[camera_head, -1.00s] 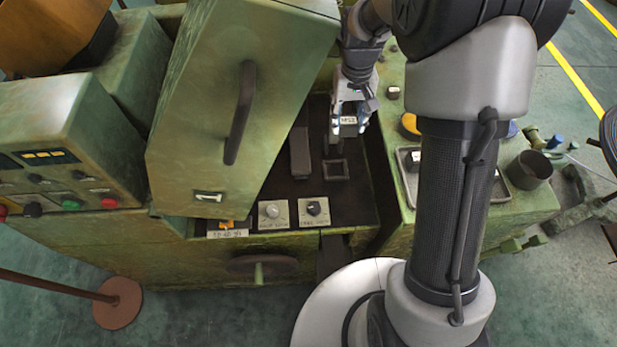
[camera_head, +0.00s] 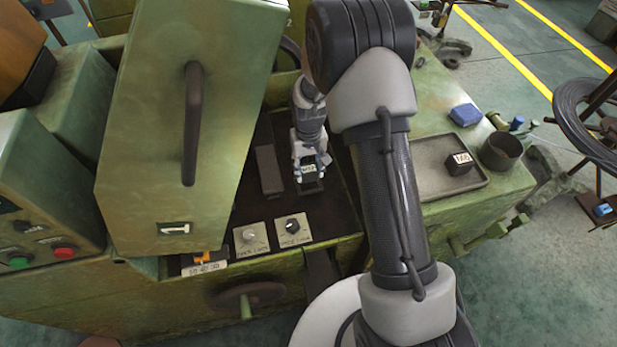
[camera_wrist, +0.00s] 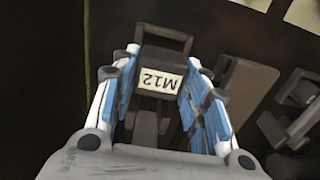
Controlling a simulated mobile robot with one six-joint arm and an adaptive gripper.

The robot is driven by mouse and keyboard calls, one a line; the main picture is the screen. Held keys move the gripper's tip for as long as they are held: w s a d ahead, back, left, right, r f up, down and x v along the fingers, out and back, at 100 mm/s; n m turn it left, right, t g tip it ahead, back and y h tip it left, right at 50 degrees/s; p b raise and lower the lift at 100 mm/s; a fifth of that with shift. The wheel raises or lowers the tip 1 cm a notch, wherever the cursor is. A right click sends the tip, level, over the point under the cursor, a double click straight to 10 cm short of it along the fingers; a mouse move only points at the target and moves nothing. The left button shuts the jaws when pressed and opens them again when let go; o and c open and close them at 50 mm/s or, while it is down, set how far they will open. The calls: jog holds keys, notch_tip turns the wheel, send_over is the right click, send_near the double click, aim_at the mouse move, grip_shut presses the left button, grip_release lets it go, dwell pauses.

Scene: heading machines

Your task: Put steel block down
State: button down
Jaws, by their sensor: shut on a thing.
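The steel block (camera_wrist: 160,62) is a dark block with a white label that reads M12. In the wrist view it sits between the blue-padded fingers of my gripper (camera_wrist: 157,98), which is shut on it. In the head view my gripper (camera_head: 309,168) points down over the dark machine bed, with the block's label between its fingers. A small square dark frame (camera_head: 311,189) lies at the block. Its rim also shows beyond the block in the wrist view (camera_wrist: 164,33). I cannot tell whether the block rests inside the frame or hangs just above it.
A dark raised bar (camera_head: 269,170) stands left of my gripper, near the raised green cover (camera_head: 150,120). Two knobs on plates (camera_head: 292,228) lie in front. At right, a grey tray (camera_head: 425,180) holds another labelled block (camera_head: 460,164), beside a dark cup (camera_head: 500,150).

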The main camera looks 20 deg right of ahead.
aim_at(309, 177)
notch_tip(309, 177, down, 4)
jog(key=shift+f+b, duration=0.15)
jog(key=shift+b, duration=0.45)
jog(key=c, duration=1.4)
grip_release()
jog(key=shift+f, duration=0.15)
jog(key=o, duration=0.5)
jog(key=shift+c, duration=0.2)
